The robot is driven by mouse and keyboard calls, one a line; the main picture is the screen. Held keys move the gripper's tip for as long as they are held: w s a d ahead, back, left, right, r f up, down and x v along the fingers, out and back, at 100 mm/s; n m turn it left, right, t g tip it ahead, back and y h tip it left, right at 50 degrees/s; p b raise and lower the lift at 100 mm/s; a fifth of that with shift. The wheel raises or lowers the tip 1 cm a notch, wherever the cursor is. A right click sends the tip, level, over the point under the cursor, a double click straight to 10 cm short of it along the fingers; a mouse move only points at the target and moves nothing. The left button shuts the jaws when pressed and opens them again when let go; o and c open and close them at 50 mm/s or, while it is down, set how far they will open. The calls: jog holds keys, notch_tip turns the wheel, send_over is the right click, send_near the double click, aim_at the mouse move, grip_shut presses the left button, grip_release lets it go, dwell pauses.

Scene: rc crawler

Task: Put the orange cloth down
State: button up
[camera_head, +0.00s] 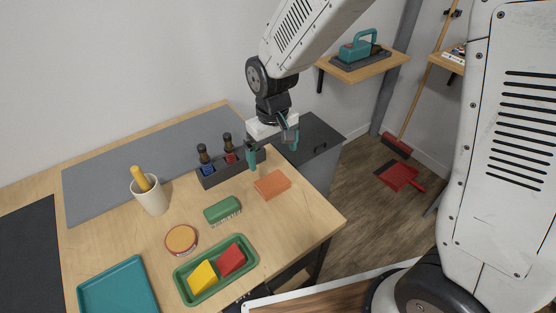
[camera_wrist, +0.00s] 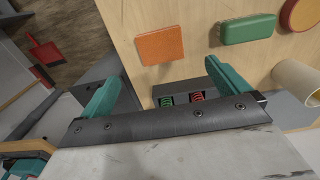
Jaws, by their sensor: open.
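The orange cloth (camera_head: 272,184) lies flat on the wooden table, near its right edge. It also shows in the wrist view (camera_wrist: 160,45), ahead of the fingers and apart from them. My gripper (camera_head: 273,152) is above the table's back right corner, behind the cloth. Its two teal fingers are spread wide, with nothing held between them.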

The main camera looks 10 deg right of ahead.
jog(key=s+d+r+m, duration=0.1)
jog(key=s+d+r, duration=0.35)
jog(key=r, duration=0.25)
jog(key=s+d+r+m, duration=0.1)
jog(key=s+d+r, duration=0.3)
jog(key=d+r, duration=0.15)
jog(key=s+d+r+m, duration=0.1)
jog(key=s+d+r, duration=0.2)
jog(key=s, duration=0.4)
jog(key=s+d+r+m+t, duration=0.1)
jog(key=s+d+r, duration=0.2)
jog(key=s, duration=0.4)
jog(key=shift+d+m, duration=0.15)
jog(key=shift+m, duration=0.15)
